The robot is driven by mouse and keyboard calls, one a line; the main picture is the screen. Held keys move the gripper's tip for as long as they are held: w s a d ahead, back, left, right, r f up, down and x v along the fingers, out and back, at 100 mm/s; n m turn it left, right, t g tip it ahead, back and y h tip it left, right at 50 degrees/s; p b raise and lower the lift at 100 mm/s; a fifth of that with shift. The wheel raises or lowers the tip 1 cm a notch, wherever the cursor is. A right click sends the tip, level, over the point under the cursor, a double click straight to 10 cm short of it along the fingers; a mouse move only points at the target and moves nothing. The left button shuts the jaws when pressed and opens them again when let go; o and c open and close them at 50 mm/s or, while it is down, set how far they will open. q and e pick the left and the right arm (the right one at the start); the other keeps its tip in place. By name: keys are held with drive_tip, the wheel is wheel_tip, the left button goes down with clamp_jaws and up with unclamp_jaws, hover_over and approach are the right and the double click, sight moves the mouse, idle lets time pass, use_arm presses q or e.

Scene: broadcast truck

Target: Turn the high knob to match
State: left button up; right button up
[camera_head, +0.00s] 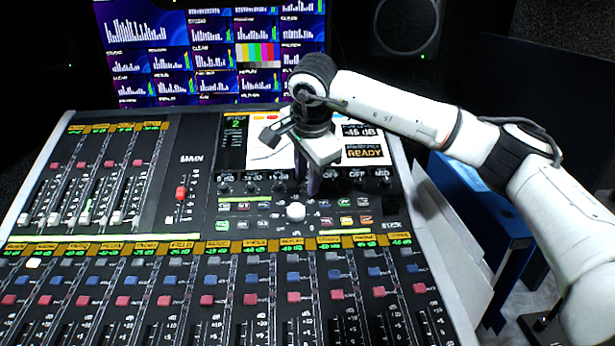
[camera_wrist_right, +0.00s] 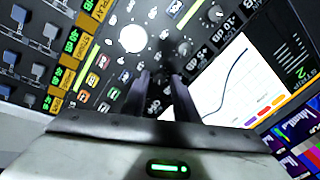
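A row of small dark knobs runs under the console's screen. In the head view one (camera_head: 251,187) shows left of my right gripper (camera_head: 308,185), with readouts such as OFF and MID to its right. In the right wrist view two knobs (camera_wrist_right: 184,47) and (camera_wrist_right: 215,14) show beyond the fingers. I cannot tell which knob is the high one. My right gripper (camera_wrist_right: 160,82) points down at the row, its fingers apart with a narrow gap. The white screen (camera_wrist_right: 235,80) shows a rising curve. My left gripper is not in view.
A white ball-shaped control (camera_head: 296,211) and coloured buttons (camera_head: 360,220) lie just in front of the knob row. Faders (camera_head: 181,193) fill the console's left and front. A READY display (camera_head: 364,152) sits beside the gripper. Monitors (camera_head: 205,55) stand behind.

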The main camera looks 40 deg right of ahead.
drive_tip(key=shift+o, duration=0.4)
drive_tip(key=v, duration=1)
drive_tip(key=shift+a+r, duration=0.1)
